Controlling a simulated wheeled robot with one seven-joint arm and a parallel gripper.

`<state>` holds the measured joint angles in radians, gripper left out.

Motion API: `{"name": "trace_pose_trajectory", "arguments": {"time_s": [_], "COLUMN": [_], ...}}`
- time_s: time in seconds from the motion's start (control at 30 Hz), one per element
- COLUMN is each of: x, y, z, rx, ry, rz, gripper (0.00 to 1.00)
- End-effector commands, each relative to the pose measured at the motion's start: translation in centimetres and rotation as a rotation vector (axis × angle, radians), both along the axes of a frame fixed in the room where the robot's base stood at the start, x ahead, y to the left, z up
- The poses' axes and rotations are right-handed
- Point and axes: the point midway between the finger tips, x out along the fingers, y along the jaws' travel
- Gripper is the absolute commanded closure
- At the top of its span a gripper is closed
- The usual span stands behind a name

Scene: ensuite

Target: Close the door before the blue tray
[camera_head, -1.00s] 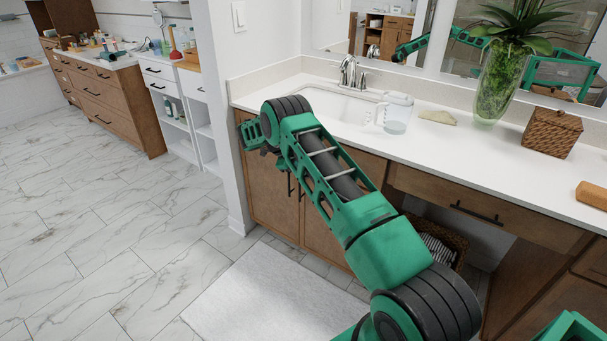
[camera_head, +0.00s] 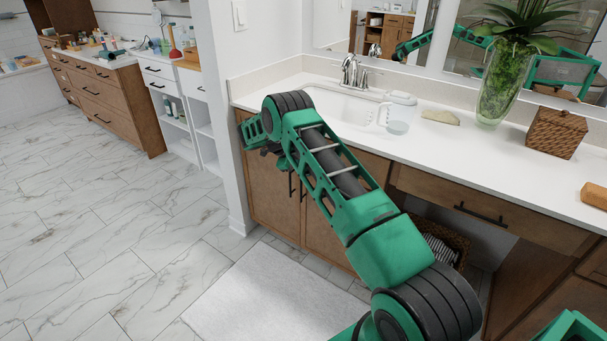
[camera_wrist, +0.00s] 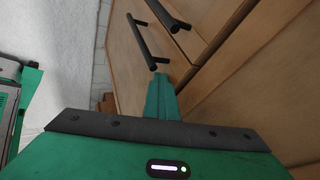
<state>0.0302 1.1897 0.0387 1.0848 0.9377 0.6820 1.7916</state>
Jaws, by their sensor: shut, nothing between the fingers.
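The wooden cabinet under the sink has a left door (camera_head: 262,200) and a right door (camera_head: 322,232). In the head view both look about flush with the front. In the wrist view two black bar handles (camera_wrist: 146,42) stand on the wooden fronts. My gripper (camera_wrist: 163,85) is shut and empty, its fingertips close to the wood near the lower end of one handle. I cannot tell whether they touch it. In the head view my arm hides the fingertips and part of the doors. I see no blue tray.
A wall end (camera_head: 228,120) stands close left of the cabinet. A white mat (camera_head: 270,295) lies in front; the tiled floor at left is clear.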

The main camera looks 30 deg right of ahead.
Motion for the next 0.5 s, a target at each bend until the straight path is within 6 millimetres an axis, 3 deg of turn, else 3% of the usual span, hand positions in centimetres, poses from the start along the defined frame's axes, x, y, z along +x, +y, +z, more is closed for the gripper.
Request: {"name": "trace_pose_trajectory", "arguments": {"time_s": [0.17, 0.5], "x": [-1.0, -0.1], "y": [3.1, 7.1], "z": [0.0, 5.5], "rx": [0.007, 0.007], "ry": [0.008, 0.009], "rz": [-0.003, -0.006], "gripper": [1.0, 1.0]}}
